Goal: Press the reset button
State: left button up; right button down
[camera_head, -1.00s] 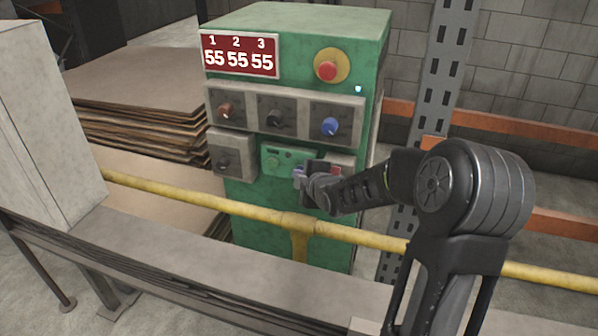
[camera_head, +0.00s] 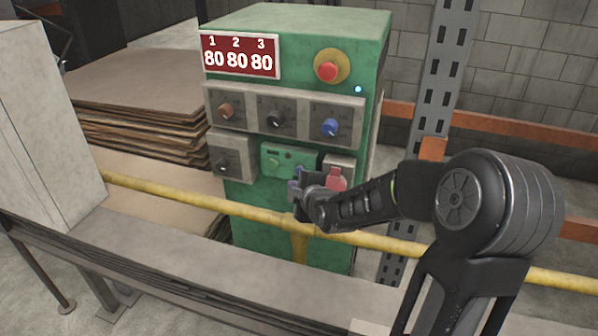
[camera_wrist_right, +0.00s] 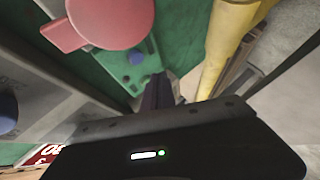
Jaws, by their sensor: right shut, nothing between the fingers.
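The green machine cabinet (camera_head: 300,25) has a small green button panel (camera_head: 289,152) low on its front. A round green button (camera_head: 273,163) shows on the panel's left part; I cannot read which button is reset. My right gripper (camera_head: 298,197) is shut and empty, in front of the panel's lower edge, and hides what is behind it. In the right wrist view my closed dark fingers (camera_wrist_right: 158,92) point toward the cabinet, near a blue button (camera_wrist_right: 135,57) on the green panel; contact is not visible. My left gripper is not in view.
A red switch (camera_head: 336,178) sits right of the panel. Above are three knobs, including a blue one (camera_head: 330,127), a red emergency button (camera_head: 327,71) and a display (camera_head: 239,56) reading 80 80 80. A yellow rail (camera_head: 190,198) crosses in front. Stacked boards (camera_head: 140,85) stand left.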

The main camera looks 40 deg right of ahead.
jog(key=shift+s+a+p, duration=0.35)
jog(key=shift+s+a, duration=0.35)
jog(key=shift+a, duration=0.3)
